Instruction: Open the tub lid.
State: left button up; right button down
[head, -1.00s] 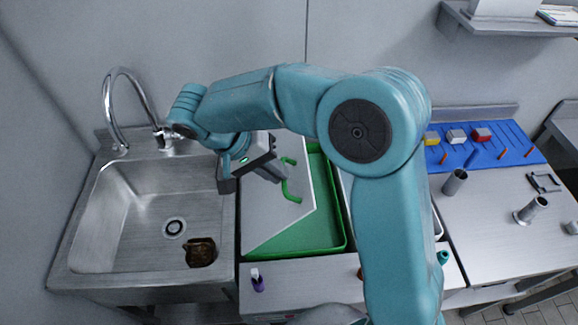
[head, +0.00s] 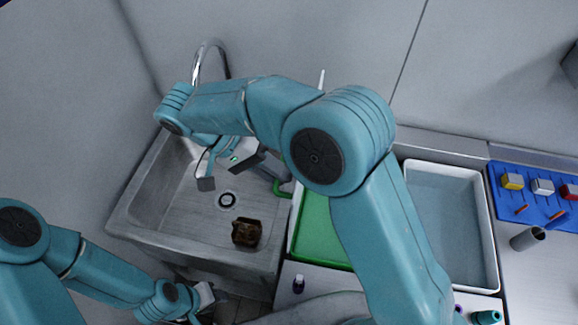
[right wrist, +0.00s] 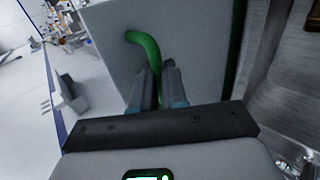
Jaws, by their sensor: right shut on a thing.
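The green tub (head: 323,238) stands right of the sink with much of its inside open to view. In the right wrist view its lid is a flat grey-white panel (right wrist: 200,45) with a green handle (right wrist: 143,46). My right gripper (right wrist: 157,88) is shut on that handle. In the head view, the right gripper (head: 272,176) is at the handle (head: 283,188), near the sink's right side. The lid stands steeply there, seen almost edge-on and mostly hidden by my right arm. My left gripper (head: 206,298) is low in front of the sink; its jaws are unclear.
The metal sink (head: 165,205) with a tap (head: 209,48) lies left, with a brown mug (head: 246,232) in it. A white-rimmed basin (head: 489,235) is right of the tub. A blue mat (head: 535,205) holds blocks.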

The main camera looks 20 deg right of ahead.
jog(key=shift+w+a+f, duration=0.15)
jog(key=shift+f, duration=0.35)
jog(key=shift+a, duration=0.15)
jog(key=c, duration=1.2)
grip_release()
jog(key=shift+f, duration=0.1)
jog(key=shift+o, duration=0.2)
jog(key=shift+w+d, duration=0.2)
jog(key=shift+w, duration=0.1)
jog(key=shift+s+r, duration=0.1)
jog(key=shift+r, duration=0.15)
